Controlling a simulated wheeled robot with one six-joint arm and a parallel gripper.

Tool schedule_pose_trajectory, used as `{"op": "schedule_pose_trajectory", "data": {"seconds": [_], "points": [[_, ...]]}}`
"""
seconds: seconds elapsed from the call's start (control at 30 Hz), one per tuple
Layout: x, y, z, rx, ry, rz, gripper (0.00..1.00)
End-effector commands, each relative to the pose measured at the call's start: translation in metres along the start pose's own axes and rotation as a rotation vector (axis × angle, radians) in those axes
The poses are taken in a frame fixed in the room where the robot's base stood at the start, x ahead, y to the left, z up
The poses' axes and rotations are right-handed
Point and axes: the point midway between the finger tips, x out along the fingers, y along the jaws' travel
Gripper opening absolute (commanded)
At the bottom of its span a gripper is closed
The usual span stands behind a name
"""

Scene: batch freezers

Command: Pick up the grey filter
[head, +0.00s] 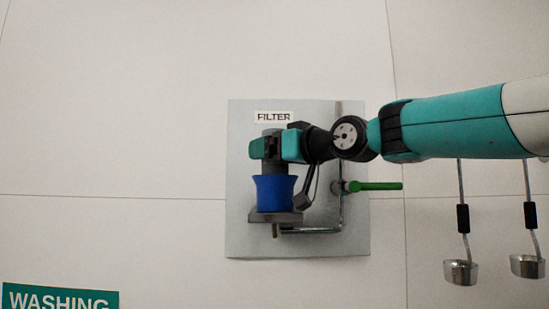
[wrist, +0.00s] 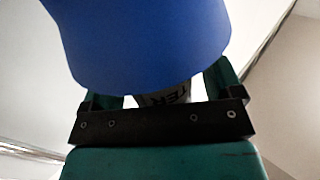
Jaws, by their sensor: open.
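A dark grey cylindrical filter (head: 272,167) stands upright at the wall panel, rising out of a blue flared cup (head: 274,193). My gripper (head: 272,148) is at the filter's upper part, with its jaws open around it. The top of the filter shows just above the jaws. Contact between fingers and filter cannot be told. In the wrist view, the blue cup (wrist: 150,45) fills the upper middle, in front of my open gripper (wrist: 165,92). It hides most of what lies between the fingers; a pale strip lettered "TER" shows below it.
The cup sits on a grey bracket (head: 275,217) on the light panel (head: 240,240), under a "FILTER" label (head: 274,117). A pipe with a green handle (head: 375,186) is close at the right. Two ladles (head: 461,270) hang farther right.

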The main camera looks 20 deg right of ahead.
Motion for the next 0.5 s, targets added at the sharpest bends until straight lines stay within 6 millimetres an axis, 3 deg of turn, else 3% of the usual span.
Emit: {"op": "schedule_pose_trajectory", "data": {"seconds": [0.2,0.5], "points": [[0.0010,0.0001,0.0009,0.000,0.000,0.001,0.85],[0.0005,0.0000,-0.0004,-0.001,0.003,0.000,0.22]]}}
